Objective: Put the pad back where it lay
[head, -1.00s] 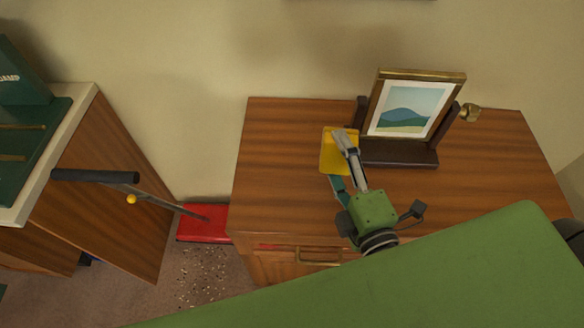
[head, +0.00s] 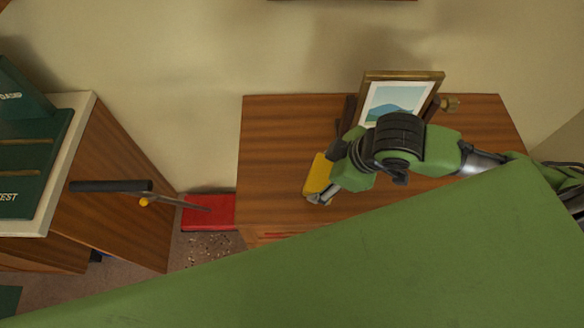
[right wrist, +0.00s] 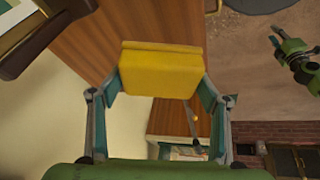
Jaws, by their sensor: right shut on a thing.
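The yellow pad (head: 317,175) is held by my right gripper (head: 322,190) over the left part of the wooden cabinet top (head: 275,150). In the right wrist view the pad (right wrist: 160,72) spans both fingers, which are shut on its sides. The pad looks tilted in the head view. Whether it touches the wood cannot be told. My right arm partly hides the picture stand. My left gripper is not in the head view; a green jointed part at the right of the right wrist view (right wrist: 290,52) looks like it, with its jaws too small to read.
A gold-framed picture (head: 395,103) on a dark stand is close behind my right wrist. A bare stretch of wood lies left of the pad. A red box (head: 208,212) is on the floor, near scattered bits. A cream counter (head: 75,108) bears dark green items.

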